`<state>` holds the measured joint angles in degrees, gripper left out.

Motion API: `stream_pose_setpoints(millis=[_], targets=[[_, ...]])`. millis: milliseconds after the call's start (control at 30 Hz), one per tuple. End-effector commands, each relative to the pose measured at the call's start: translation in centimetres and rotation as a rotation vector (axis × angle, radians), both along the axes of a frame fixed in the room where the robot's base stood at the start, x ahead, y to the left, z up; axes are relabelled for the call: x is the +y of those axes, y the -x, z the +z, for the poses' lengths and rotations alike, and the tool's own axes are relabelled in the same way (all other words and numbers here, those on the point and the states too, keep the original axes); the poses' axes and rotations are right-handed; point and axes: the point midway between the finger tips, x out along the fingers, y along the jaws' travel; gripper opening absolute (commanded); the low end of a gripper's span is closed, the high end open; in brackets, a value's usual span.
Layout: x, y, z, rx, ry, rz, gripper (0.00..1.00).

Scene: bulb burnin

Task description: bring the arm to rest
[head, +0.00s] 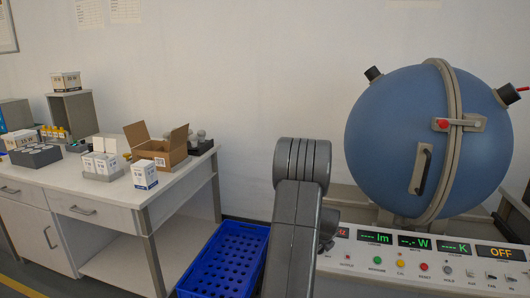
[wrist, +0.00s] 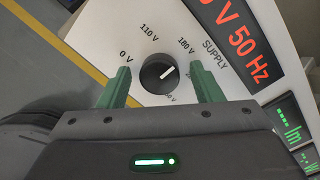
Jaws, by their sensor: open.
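My gripper (wrist: 160,90) shows in the wrist view with its two green fingers spread apart. A black rotary knob (wrist: 158,74) with a white pointer line sits between the fingers, with a gap on each side. The knob is on a white panel (wrist: 95,32) marked 0 V, 110 V, 180 V and SUPPLY; another label is partly hidden. The pointer aims toward the upper right. In the head view my arm (head: 298,205) stands in front of the left end of the instrument console (head: 400,262); the gripper and the knob are hidden there.
A blue sphere (head: 392,135) with a handle stands behind the console, whose displays are lit and one reads OFF. A blue crate (head: 225,260) stands on the floor left of my arm. A white bench (head: 110,190) at left holds an open carton (head: 160,150) and several small boxes.

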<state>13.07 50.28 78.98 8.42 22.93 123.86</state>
Motion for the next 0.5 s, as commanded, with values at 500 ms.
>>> stream_pose_setpoints(millis=[500], targets=[[0.1,1.4,2.8,-0.002,-0.001,-0.004,0.59]])
